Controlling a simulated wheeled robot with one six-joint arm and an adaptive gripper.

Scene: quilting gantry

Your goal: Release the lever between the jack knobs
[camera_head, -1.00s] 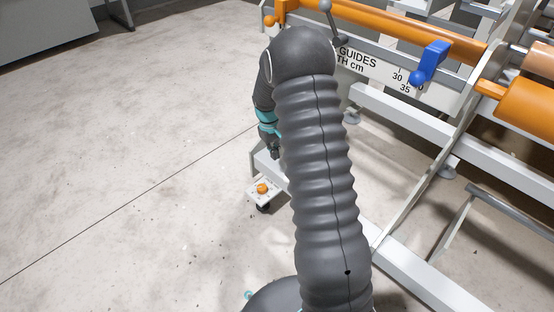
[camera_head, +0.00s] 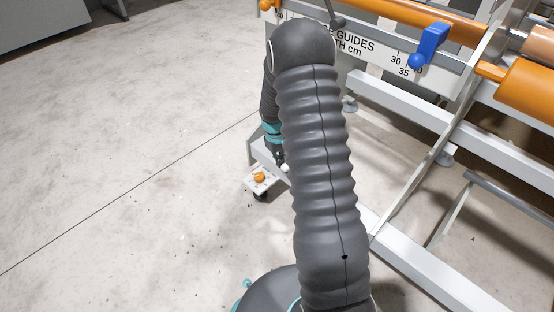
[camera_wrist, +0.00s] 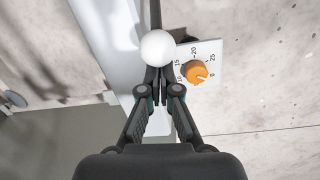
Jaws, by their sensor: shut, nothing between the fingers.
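In the wrist view an orange jack knob (camera_wrist: 196,72) with a pointer sits on a white plate (camera_wrist: 212,52) with a number scale. A white ball (camera_wrist: 157,47), which looks like the lever's end, lies just beyond my shut, empty gripper (camera_wrist: 157,98). The fingertips are very near the ball; I cannot tell whether they touch. A dark rod shows above the ball. In the head view the orange knob (camera_head: 259,176) and the white ball (camera_head: 285,167) show low by the frame's corner, with my gripper (camera_head: 279,158) just above the ball. My arm hides the other jack knob, if there is one.
The white gantry frame (camera_head: 420,265) fills the right side, with orange rollers (camera_head: 525,90) and a blue handle (camera_head: 430,46) higher up. A printed guide panel (camera_head: 385,58) is partly behind my arm. Open concrete floor (camera_head: 120,150) lies to the left.

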